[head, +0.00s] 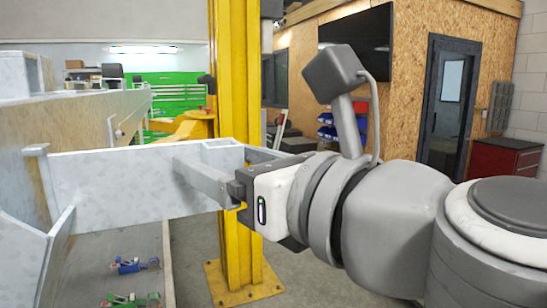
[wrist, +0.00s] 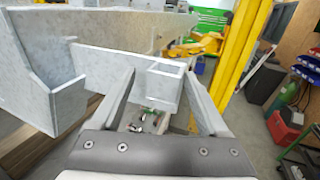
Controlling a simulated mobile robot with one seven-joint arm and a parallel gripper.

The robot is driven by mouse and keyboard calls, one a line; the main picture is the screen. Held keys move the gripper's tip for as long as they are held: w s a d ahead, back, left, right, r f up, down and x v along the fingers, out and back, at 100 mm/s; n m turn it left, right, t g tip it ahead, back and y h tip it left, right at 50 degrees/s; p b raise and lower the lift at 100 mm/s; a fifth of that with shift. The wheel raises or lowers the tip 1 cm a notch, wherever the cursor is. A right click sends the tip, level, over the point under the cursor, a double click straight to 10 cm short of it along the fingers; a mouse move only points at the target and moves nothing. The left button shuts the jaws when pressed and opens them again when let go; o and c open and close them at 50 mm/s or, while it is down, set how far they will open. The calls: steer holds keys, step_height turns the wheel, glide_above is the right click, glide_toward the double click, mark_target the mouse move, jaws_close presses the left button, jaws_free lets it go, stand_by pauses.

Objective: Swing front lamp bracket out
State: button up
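The front lamp bracket is a grey galvanised plate (head: 120,182) with a square tube at its free end, reaching right from the trailer frame. It also shows in the wrist view (wrist: 95,66), where the tube end lies ahead between my fingers. My gripper (wrist: 159,74) is open, with its two long grey fingers spread wide on either side of the bracket's end. In the head view one finger passes in front of the plate and the other is mostly hidden behind it. I cannot tell whether either finger touches the metal.
A yellow post (head: 236,95) stands just behind the bracket's end. Small blue and green clamp-like parts (head: 130,266) lie below the bracket. Green cabinets (head: 172,92) are at the back. A red cabinet (head: 500,165) stands far right. Open floor lies right of the post.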

steer(key=shift+d, duration=0.1)
steer(key=shift+s+d, duration=0.2)
steer(key=v, duration=1.6)
steer(key=shift+s+d, duration=0.15)
steer(key=shift+s, duration=0.25)
